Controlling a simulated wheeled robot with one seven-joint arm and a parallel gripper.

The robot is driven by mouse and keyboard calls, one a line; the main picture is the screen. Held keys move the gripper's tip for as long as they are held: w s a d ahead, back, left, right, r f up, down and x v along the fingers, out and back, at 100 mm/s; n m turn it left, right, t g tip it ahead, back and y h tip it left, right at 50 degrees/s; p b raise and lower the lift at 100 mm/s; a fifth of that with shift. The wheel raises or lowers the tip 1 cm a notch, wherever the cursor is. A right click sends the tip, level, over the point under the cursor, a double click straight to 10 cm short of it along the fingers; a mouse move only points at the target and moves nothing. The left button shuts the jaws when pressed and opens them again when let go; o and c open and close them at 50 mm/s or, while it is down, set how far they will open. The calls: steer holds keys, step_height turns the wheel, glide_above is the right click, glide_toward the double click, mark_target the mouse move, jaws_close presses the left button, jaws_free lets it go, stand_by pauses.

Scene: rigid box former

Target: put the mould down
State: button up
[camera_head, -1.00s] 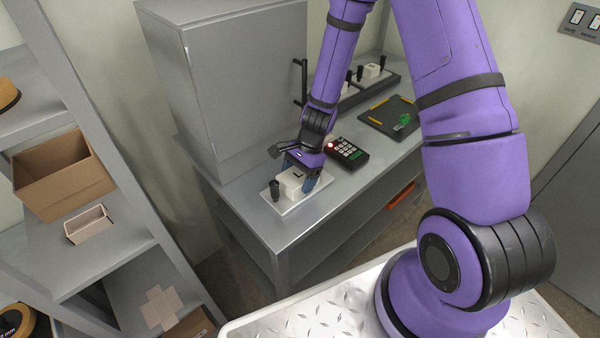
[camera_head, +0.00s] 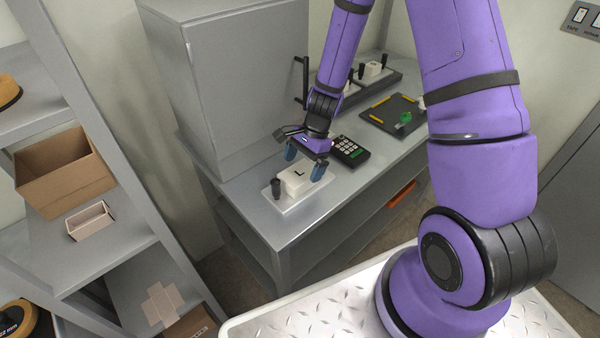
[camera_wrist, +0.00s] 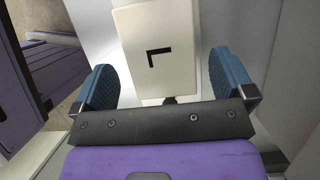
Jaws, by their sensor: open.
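The mould is a cream block marked with a black L (camera_head: 293,184). It sits on a pale plate (camera_head: 302,202) near the front left of the grey bench, beside a dark upright knob (camera_head: 276,189). It also shows in the wrist view (camera_wrist: 178,50), ahead of my fingers. My gripper (camera_head: 304,165) is open and empty, just above and behind the mould. In the wrist view its blue finger pads (camera_wrist: 165,80) stand wide apart, with clear space on both sides of the block. The mould's underside is hidden.
A keypad (camera_head: 350,151) lies behind my gripper on the bench. Farther back are a dark tray (camera_head: 385,118) with a green item and a rack holding a similar cream block (camera_head: 372,70). A large grey cabinet (camera_head: 235,90) stands close on the left. Shelves with boxes (camera_head: 62,175) are far left.

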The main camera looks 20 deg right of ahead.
steer(key=s+d+r+n+t, duration=0.1)
steer(key=d+r+n, duration=0.1)
steer(key=r, duration=0.7)
steer(key=s+d+r+n, duration=0.1)
steer(key=r+n, duration=0.1)
steer(key=r, duration=0.8)
steer(key=s+d+r+n+t+h, duration=0.1)
steer(key=s+r+n+t+h, duration=0.15)
steer(key=s+r+n, duration=0.5)
steer(key=s+d+r+n+t+h, duration=0.2)
steer(key=s+r+n+t, duration=0.1)
steer(key=s+r, duration=0.9)
steer(key=m+g+y, duration=0.5)
steer(key=m+g, duration=0.2)
steer(key=m, duration=0.8)
glide_above(300, 172)
steer(key=w+d, duration=0.2)
steer(key=d, duration=0.2)
steer(key=shift+n+t, duration=0.25)
steer(key=f, duration=3.2)
steer(key=shift+s+a, duration=0.2)
steer(key=x, duration=0.9)
steer(key=shift+s+d, duration=0.15)
steer(key=shift+s, duration=0.05)
steer(key=shift+a+f, duration=0.25)
steer(key=shift+f, duration=0.45)
